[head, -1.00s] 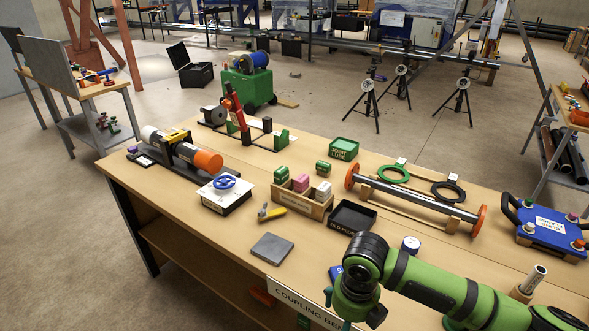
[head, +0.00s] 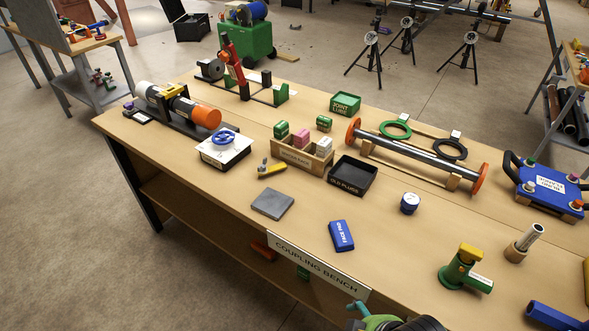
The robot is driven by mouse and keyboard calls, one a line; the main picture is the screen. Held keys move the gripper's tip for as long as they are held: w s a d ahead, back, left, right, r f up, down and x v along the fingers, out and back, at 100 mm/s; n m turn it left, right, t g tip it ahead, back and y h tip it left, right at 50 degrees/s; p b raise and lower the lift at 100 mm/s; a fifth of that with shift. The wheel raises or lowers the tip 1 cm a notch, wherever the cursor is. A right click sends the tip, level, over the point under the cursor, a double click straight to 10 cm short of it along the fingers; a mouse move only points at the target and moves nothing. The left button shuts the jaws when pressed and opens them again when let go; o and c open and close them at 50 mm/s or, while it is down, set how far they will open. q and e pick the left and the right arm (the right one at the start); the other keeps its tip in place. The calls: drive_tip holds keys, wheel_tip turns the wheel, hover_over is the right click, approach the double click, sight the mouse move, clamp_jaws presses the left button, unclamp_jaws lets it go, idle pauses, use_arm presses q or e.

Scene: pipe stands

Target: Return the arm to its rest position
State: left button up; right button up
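One of my arms shows only as a green and black piece with a teal tip (head: 385,320) at the bottom edge of the head view, in front of the bench. It is the arm that came in from the right earlier, so I take it as my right arm. Most of it is cut off by the frame, and I cannot make out its fingers or anything held in them. It appears apart from the things on the bench top. My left gripper is not in view.
The front middle is fairly clear.

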drive_tip(key=s+d+f+m+h, duration=0.2)
drive_tip(key=s+d+m, duration=0.3)
drive_tip(key=d+m, duration=0.15)
wheel_tip(320, 180, down, 21)
drive_tip(key=s+g, duration=0.2)
use_arm(q)
drive_tip(key=shift+w, duration=0.6)
use_arm(e)
drive_tip(key=s+d+f+g, duration=0.1)
drive_tip(key=s+d+f, duration=0.2)
drive_tip(key=s+f, duration=1.2)
drive_tip(key=shift+s+f+n, duration=0.15)
drive_tip(key=shift+s+n, duration=0.2)
drive_tip(key=shift+d, duration=0.1)
